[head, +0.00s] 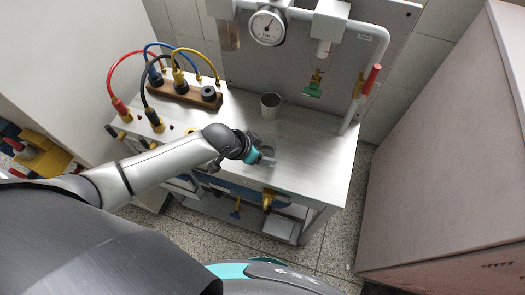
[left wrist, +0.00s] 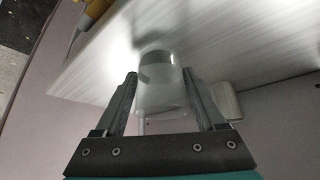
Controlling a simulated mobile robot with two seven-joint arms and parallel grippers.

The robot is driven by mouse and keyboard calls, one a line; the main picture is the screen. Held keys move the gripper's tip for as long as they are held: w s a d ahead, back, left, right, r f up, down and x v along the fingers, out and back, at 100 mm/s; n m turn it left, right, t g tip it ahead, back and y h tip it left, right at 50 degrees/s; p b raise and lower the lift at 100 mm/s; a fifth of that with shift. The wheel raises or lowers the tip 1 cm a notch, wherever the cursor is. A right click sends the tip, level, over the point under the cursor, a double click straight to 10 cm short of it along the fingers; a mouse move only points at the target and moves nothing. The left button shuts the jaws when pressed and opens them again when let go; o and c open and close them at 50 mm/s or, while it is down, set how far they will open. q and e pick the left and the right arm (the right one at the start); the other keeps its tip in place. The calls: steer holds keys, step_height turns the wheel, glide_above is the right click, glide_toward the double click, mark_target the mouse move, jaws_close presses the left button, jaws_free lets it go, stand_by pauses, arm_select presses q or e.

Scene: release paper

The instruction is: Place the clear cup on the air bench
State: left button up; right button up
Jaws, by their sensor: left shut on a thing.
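The clear cup (left wrist: 162,92) is between the two fingers of my left gripper (left wrist: 163,100) in the left wrist view. It is see-through and pale, and the fingers are shut on its sides. In the head view my left gripper (head: 265,158) is over the front part of the metal-topped air bench (head: 322,142). The cup is small and hard to make out there. The bench top also fills much of the left wrist view (left wrist: 235,42). I cannot tell whether the cup touches the bench. My right gripper is not in view.
A grey cup-like container (head: 270,107) stands on the bench behind my gripper. A wooden block with cables (head: 185,93) is at the bench's left. A pressure gauge (head: 268,27) and white pipes are at the back. The bench top's right side is clear.

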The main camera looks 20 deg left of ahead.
arm_select(q)
steer(key=o, duration=1.3)
steer(key=shift+f, duration=0.15)
steer(key=shift+a+r, duration=0.1)
steer(key=shift+r, duration=0.25)
steer(key=p+v, duration=0.3)
steer(key=v, duration=0.8)
steer(key=shift+s+a+r, duration=0.1)
steer(key=shift+s+r, duration=0.1)
steer(key=shift+r, duration=0.1)
